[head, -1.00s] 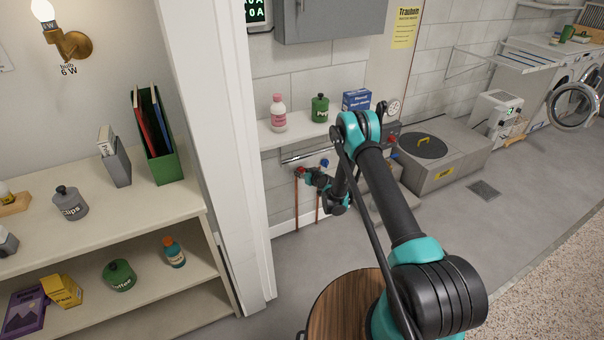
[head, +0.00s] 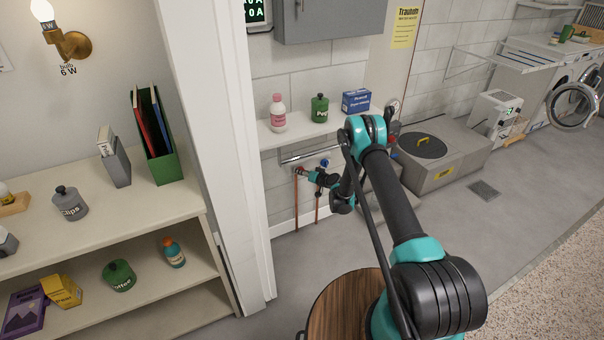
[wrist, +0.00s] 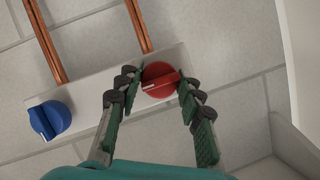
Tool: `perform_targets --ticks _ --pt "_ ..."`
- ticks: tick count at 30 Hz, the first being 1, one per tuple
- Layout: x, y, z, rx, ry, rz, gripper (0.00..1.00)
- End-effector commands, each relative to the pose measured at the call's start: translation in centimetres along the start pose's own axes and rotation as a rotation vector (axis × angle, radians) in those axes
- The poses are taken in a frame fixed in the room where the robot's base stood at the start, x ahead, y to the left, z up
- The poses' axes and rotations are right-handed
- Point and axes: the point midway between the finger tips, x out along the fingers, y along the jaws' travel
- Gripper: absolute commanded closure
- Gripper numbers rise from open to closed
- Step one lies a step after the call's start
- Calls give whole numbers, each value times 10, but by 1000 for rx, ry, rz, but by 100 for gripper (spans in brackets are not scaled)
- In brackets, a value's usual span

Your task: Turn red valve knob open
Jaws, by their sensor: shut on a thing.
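The red valve knob (wrist: 160,76) sits on a pale plate on the wall, with a light pointer line lying nearly level across it in the wrist view. My gripper (wrist: 157,82) has one finger on each side of the knob and is shut on it. In the head view my gripper (head: 303,173) is at the wall below the shelf and mostly hides the red knob.
A blue knob (wrist: 48,119) is on the same plate, to the left in the wrist view. Copper pipes (wrist: 90,35) run from the plate. A shelf (head: 300,129) above holds a pink bottle (head: 278,113), a green jar (head: 319,108) and a blue box (head: 356,101).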

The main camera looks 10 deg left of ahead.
Motion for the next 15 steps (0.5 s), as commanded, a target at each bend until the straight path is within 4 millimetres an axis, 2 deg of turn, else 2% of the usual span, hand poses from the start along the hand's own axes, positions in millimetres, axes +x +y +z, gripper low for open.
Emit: perform_targets --ticks 7,8,12,15 --pt "-1 1 0 0 0 1 92" --pt "-1 1 0 0 0 1 60" --pt "0 0 0 0 0 1 43" --pt "0 0 0 -1 0 1 43"
